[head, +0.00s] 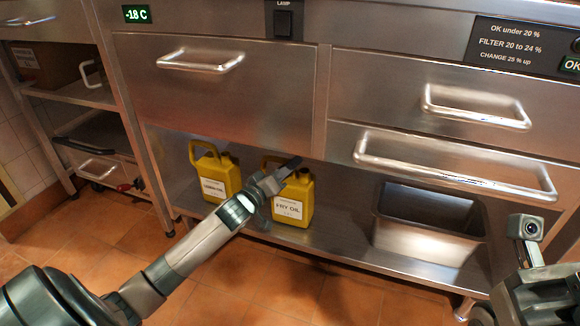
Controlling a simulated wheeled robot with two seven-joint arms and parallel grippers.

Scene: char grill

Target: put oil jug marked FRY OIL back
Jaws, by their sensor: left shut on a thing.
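The yellow oil jug marked FRY OIL (293,203) stands upright on the low steel shelf (340,231), under the drawers. My left gripper (284,173) is at the top of this jug, by its handle, and is shut on it. The gripper hides part of the handle and the jug's upper left. A second yellow jug (216,176) with a white label stands to its left on the same shelf, apart from it. Part of my right arm shows at the lower right edge; its fingers cannot be made out.
A steel pan (427,222) stands on the shelf to the right, with bare shelf between it and the FRY OIL jug. Drawers with bar handles (455,168) overhang the shelf. A rack (80,95) stands at the left. The tiled floor in front is clear.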

